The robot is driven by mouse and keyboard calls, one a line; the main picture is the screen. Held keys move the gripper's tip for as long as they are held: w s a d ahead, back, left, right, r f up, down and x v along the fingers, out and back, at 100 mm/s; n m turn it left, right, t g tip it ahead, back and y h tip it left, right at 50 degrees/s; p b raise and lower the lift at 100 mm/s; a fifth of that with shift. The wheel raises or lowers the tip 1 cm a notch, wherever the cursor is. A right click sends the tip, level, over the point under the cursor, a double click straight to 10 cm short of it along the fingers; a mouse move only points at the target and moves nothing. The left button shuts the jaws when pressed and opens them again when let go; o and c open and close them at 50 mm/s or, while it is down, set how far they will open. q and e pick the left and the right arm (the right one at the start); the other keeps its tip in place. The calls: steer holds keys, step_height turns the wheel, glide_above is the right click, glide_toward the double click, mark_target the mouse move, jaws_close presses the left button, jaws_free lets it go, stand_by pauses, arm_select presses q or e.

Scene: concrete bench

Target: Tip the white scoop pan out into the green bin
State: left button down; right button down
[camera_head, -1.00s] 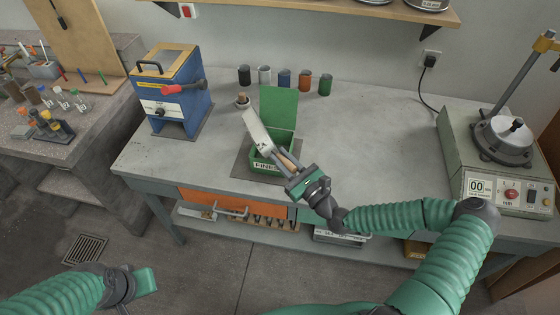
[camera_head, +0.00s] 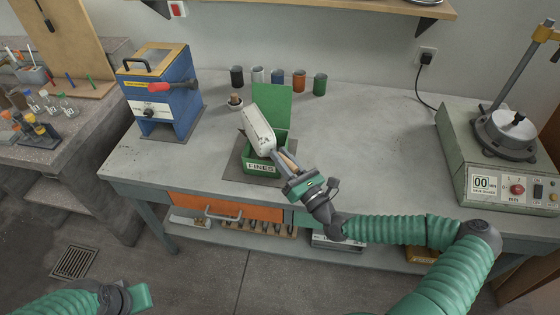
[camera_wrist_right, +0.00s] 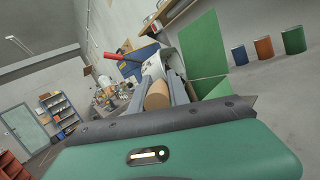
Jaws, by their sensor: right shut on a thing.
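The white scoop pan (camera_head: 259,130) is over the green bin (camera_head: 281,146), tilted, with its broad white face toward the head camera. I cannot tell whether anything is in it. The bin has a raised green back panel and a FINES label, and stands on a dark mat. My right gripper (camera_head: 291,176) is shut on the pan's wooden handle (camera_head: 289,161), at the bin's front right. In the right wrist view the handle (camera_wrist_right: 157,96) sits between the fingers, with the pan (camera_wrist_right: 161,65) beyond. My left gripper (camera_head: 143,296) is low at the left, away from the bench; its jaws are unclear.
A blue machine (camera_head: 158,92) stands left. A shaker machine (camera_head: 500,155) stands right. The bench between bin and shaker is clear.

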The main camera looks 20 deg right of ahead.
steer(key=shift+d+f+m+t+h+b, duration=0.15)
steer(key=shift+d+m+h+b, duration=0.1)
steer(key=shift+m+b, duration=0.5)
steer(key=shift+d+f+m+t+h+b, duration=0.1)
steer(key=shift+d+m+t+h+b, duration=0.15)
steer(key=shift+m+b, duration=0.5)
steer(key=shift+d+f+m+t+h+b, duration=0.15)
steer(key=shift+m+h+b, duration=0.25)
steer(key=shift+m, duration=0.6)
steer(key=shift+d+r+m+h+b, duration=0.15)
steer(key=shift+d+m+h+b, duration=0.15)
steer(key=shift+m+b, duration=0.45)
